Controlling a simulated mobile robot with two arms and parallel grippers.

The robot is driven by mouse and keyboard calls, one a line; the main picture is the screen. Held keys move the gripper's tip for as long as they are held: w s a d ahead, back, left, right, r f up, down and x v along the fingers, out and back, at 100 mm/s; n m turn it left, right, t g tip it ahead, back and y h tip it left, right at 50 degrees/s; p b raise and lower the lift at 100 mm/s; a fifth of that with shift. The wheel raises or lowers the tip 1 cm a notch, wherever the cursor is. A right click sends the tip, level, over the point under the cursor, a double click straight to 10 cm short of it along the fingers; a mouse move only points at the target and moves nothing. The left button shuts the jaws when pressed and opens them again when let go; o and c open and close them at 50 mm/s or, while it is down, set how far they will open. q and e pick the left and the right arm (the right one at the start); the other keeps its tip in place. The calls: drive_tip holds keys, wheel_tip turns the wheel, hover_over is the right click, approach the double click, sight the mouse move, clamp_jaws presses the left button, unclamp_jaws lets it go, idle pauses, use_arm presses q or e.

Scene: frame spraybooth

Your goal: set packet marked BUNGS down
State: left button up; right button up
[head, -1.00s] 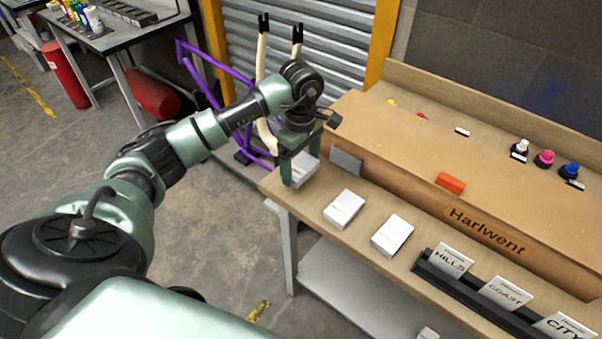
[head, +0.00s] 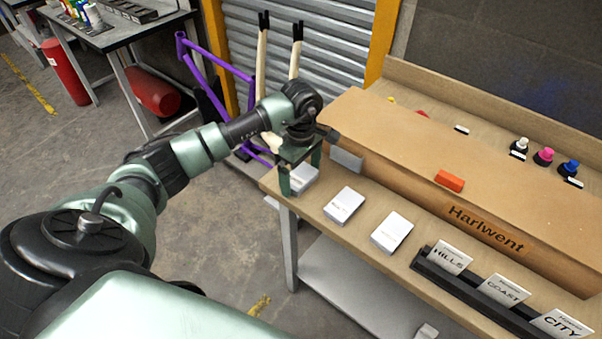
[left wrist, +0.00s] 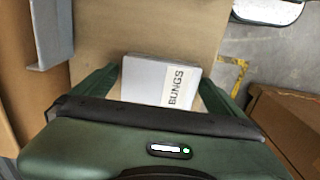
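The packet marked BUNGS (left wrist: 160,82) is a small white and grey box. It lies between the two fingers of my left gripper (left wrist: 160,76) in the left wrist view, with its label up. The fingertips are close against its two sides, and the gripper looks shut on it. In the head view, my left gripper (head: 301,172) points down at the near left end of the bench (head: 318,207). The packet (head: 304,181) is partly hidden by the fingers and sits at or just above the bench top. My right gripper is not in view.
Two white packets (head: 344,205) (head: 392,233) lie to the right on the bench. A grey plate (head: 346,160) stands behind my gripper, against a long brown box (head: 485,228). A black holder (head: 470,290) with cards stands farther right. The bench's left edge is close.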

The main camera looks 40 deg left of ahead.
sight(301, 176)
use_arm(q)
drive_tip(key=shift+r, duration=0.15)
wheel_tip(301, 176, up, 12)
drive_tip(key=b, duration=0.2)
drive_tip(key=shift+b, duration=0.35)
